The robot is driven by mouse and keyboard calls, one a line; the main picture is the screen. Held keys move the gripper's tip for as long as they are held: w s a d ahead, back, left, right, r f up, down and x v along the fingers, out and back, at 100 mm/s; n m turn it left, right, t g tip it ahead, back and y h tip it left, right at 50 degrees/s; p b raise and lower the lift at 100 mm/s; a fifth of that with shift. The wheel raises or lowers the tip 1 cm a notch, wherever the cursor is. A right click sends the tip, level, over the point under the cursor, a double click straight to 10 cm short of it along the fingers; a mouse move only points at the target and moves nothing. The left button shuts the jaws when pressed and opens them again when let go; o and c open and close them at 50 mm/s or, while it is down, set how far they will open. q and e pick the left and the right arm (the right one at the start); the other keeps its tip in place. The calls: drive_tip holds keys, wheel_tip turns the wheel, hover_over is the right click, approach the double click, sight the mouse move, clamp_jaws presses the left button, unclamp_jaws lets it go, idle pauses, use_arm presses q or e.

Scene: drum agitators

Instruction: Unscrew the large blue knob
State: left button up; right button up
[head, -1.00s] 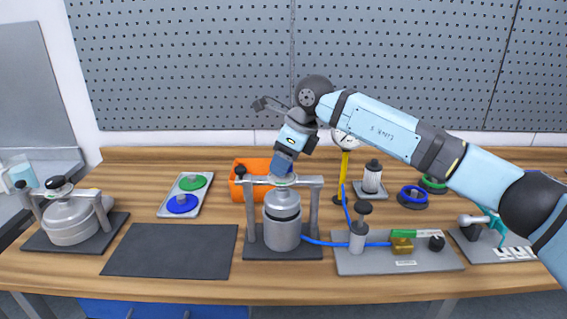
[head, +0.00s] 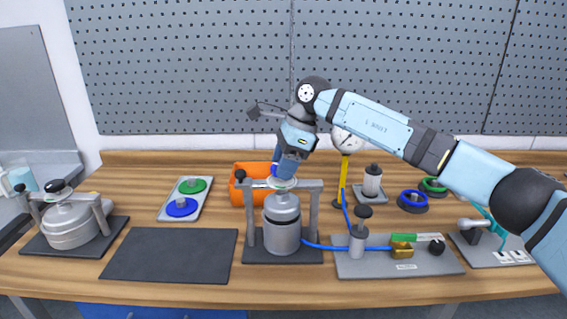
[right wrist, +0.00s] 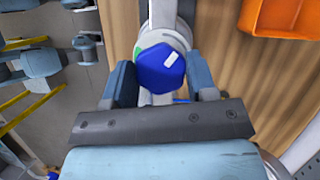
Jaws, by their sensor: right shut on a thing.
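The large blue knob (right wrist: 160,68) sits between the two fingers of my right gripper (right wrist: 161,82) in the right wrist view. It has a flat-sided top with a white mark. In the head view the gripper (head: 286,172) points down at the top of the central grey drum (head: 282,238), and its fingers mostly hide the knob. The gripper is shut on the knob. The drum stands in a frame with two posts and a crossbar (head: 312,185). My left gripper is not in view.
An orange bin (head: 240,190) stands close behind the frame. A tray (head: 165,208) with green and blue discs lies left, behind a bare dark mat (head: 170,255). A second drum (head: 70,228) is far left. A blue hose links the drum to a pump board (head: 370,268) at right.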

drive_tip(key=shift+f, duration=0.1)
drive_tip(key=o, duration=0.9)
drive_tip(key=shift+o, duration=0.2)
drive_tip(key=s+v, duration=0.1)
drive_tip(key=v, duration=1.3)
drive_tip(key=shift+w, duration=0.45)
drive_tip(key=shift+a, duration=0.15)
drive_tip(key=shift+f, duration=0.1)
